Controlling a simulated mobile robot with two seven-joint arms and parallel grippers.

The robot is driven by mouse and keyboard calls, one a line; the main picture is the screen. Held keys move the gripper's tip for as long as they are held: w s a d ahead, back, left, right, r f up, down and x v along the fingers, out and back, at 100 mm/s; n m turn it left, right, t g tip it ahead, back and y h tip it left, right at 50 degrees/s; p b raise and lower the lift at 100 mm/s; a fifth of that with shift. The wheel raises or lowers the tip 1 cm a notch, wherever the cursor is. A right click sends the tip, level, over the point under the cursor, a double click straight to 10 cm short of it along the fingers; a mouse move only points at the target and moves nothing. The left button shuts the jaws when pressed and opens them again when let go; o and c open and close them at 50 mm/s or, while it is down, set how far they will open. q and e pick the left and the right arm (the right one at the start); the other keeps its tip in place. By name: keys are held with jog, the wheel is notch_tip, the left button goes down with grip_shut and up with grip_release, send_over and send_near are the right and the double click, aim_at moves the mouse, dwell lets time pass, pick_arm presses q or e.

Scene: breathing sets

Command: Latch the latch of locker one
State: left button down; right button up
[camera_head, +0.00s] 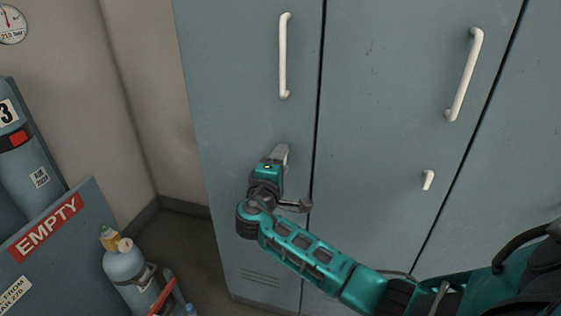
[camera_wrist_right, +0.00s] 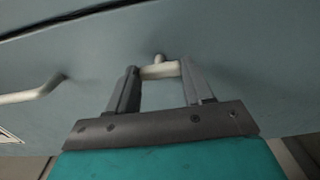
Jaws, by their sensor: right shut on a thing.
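The locker on the left, a grey-blue door (camera_head: 235,75) with a long white handle (camera_head: 284,55), stands closed in the head view. My right gripper (camera_head: 281,154) is at this door, below the handle. In the right wrist view the gripper (camera_wrist_right: 160,82) has its two fingers on either side of a small pale latch (camera_wrist_right: 160,70) and is shut on it. In the head view the gripper hides this latch. My left gripper is not in view.
A second locker door (camera_head: 400,70) with a white handle (camera_head: 464,75) and a small white latch (camera_head: 428,180) is to the right. Gas cylinders (camera_head: 130,275) and a rack marked EMPTY (camera_head: 45,228) stand at the left. The floor between is narrow.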

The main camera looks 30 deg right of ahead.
jog(key=o, duration=1)
jog(key=shift+o, duration=0.2)
jog(key=v, duration=1.3)
jog(key=shift+b, duration=0.3)
jog(key=shift+d, duration=0.1)
jog(key=s+a+f+n+g+y, duration=0.1)
jog(key=s+f+y, duration=0.1)
jog(key=f+y, duration=0.35)
jog(key=s+a+f+y, duration=0.2)
jog(key=s+f+y, duration=0.1)
jog(key=f, duration=0.6)
jog(key=s+a+f+m+y, duration=0.2)
jog(key=s+f+m+y, duration=0.1)
jog(key=s, duration=0.2)
jog(key=s+a+f+m+y, duration=0.2)
jog(key=s+f+m+y, duration=0.1)
jog(key=s, duration=0.3)
jog(key=shift+s+m+y, duration=0.3)
jog(key=shift+y, duration=0.35)
